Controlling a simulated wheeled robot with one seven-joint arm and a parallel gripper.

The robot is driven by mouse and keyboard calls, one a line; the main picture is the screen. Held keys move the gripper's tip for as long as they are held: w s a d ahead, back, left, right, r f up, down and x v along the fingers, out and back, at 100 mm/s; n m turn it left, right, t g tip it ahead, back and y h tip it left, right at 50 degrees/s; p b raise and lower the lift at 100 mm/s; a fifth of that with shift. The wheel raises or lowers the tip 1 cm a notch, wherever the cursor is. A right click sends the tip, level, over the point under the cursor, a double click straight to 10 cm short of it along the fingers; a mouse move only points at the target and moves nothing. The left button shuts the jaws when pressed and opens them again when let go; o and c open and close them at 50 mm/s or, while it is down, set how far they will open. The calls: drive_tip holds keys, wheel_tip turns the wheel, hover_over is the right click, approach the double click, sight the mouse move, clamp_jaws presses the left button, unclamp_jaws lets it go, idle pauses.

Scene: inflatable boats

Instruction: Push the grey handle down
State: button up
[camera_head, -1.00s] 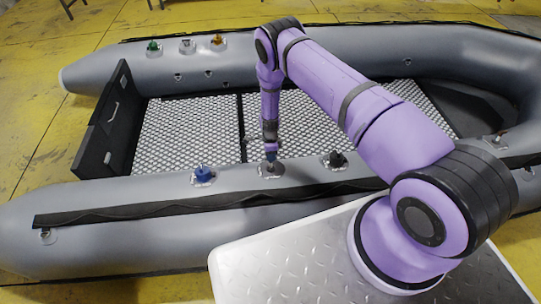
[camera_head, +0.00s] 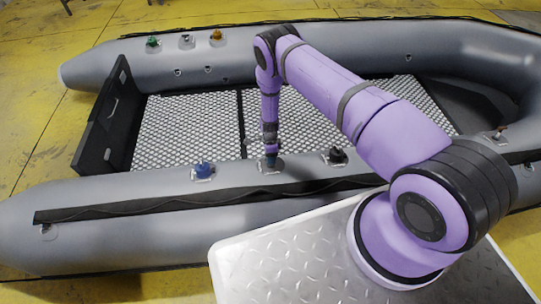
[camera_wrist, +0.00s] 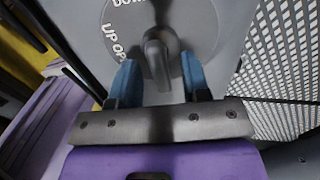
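The grey handle (camera_wrist: 158,56) stands out from a round grey plate (camera_wrist: 201,28) in the wrist view. The plate carries white lettering that reads "UP OP…" and part of "DOWN". My gripper (camera_wrist: 158,75) is open, with one blue finger on each side of the handle and gaps between fingers and handle. In the head view my gripper (camera_head: 270,161) is down at the near tube of the boat (camera_head: 125,195), at the middle of three valves. It largely hides the handle there.
A blue valve (camera_head: 203,169) is to the left of my gripper and a black valve (camera_head: 336,155) to the right. Green (camera_head: 153,42), grey (camera_head: 185,38) and orange (camera_head: 216,36) valves sit on the far tube. The perforated boat floor (camera_head: 190,130) is clear.

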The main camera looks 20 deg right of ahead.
drive_tip(key=shift+r, duration=0.1)
wheel_tip(320, 180, up, 10)
drive_tip(key=w, duration=0.2)
drive_tip(key=shift+d+r, duration=0.2)
idle(0.3)
drive_tip(key=shift+w, duration=0.1)
